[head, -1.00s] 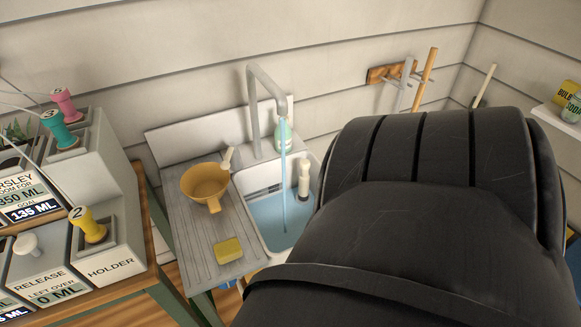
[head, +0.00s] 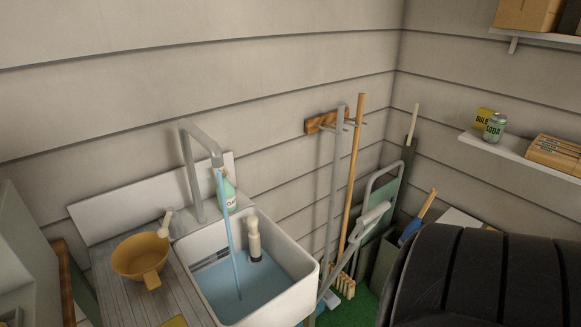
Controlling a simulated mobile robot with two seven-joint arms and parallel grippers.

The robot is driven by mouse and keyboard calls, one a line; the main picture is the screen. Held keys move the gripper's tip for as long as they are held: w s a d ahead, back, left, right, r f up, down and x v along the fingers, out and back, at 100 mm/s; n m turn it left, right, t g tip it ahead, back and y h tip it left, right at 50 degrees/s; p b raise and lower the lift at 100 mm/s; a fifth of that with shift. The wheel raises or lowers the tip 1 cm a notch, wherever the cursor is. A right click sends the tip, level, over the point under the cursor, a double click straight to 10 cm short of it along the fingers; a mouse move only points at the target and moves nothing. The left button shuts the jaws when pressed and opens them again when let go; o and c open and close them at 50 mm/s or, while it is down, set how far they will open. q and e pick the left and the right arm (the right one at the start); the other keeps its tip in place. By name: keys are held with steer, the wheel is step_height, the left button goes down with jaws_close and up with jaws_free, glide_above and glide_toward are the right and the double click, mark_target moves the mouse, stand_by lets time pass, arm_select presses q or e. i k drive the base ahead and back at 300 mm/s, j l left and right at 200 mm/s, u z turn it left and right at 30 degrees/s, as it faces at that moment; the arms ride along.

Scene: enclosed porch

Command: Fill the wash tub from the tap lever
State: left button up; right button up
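The white wash tub (head: 296,252) stands at the lower centre of the head view with blue water (head: 222,280) in it. The grey tap (head: 192,172) arches over it, and a thin blue stream (head: 231,245) runs from its spout into the water. A small pale piece that looks like the tap lever (head: 168,219) tilts at the foot of the tap, behind the yellow bowl. A cream upright piece (head: 254,240) stands in the tub against the back wall. Neither gripper shows; only a dark part of my own arm fills the lower right corner.
The yellow dipper bowl (head: 138,262) sits on the drainboard left of the tub. A green-white bottle (head: 226,190) stands behind the tub.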

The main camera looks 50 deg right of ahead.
mark_target(162, 232)
steer(key=i+l+z, duration=0.1)
steer(key=z, duration=0.25)
steer(key=i+z, duration=0.2)
steer(key=z, duration=0.15)
steer(key=i+z, duration=0.2)
steer(key=z, duration=0.15)
steer(key=k+l, duration=0.45)
steer(key=l, duration=0.15)
steer(key=i, duration=0.5)
